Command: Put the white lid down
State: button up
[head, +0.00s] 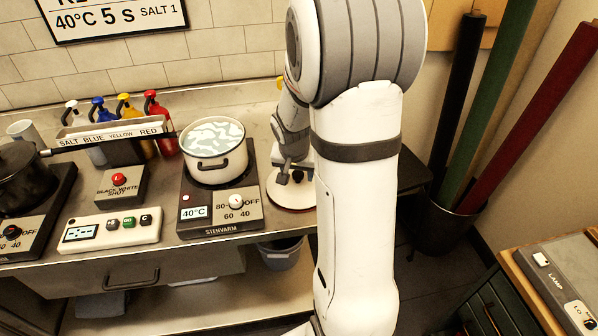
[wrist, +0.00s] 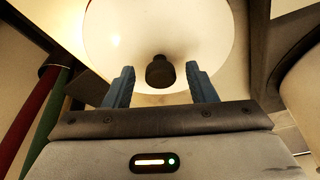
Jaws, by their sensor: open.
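The white lid (head: 294,193) with a dark red rim lies flat on the steel counter, right of the white pot (head: 214,154), partly hidden by my arm. In the wrist view the lid (wrist: 200,32) fills the top, with its dark knob (wrist: 160,72) between my fingers. My gripper (head: 291,172) is over the lid in the head view. Its two blue fingers (wrist: 160,88) stand apart on either side of the knob, with gaps showing, so it is open. The pot stands uncovered on a hot plate (head: 222,208), with pale, patchy liquid inside.
A black pan (head: 22,172) stands on another hot plate at the left. Several pump bottles (head: 160,120) stand behind a labelled rack. A timer box (head: 112,230) and a red-button box (head: 120,185) are in front. Rolls (head: 500,90) stand in a bin at the right.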

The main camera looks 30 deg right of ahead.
jog(key=v, duration=1.1)
jog(key=s+a+r+n+y, duration=0.1)
jog(key=s+a+n, duration=0.2)
jog(key=s+a, duration=0.2)
jog(key=s+a+r+n+y, duration=0.1)
jog(key=s+a+n, duration=0.3)
jog(key=s, duration=0.7)
jog(key=a+r, duration=0.1)
jog(key=a, duration=0.1)
jog(key=shift+s+a+n, duration=0.25)
jog(key=shift+s+n, duration=0.05)
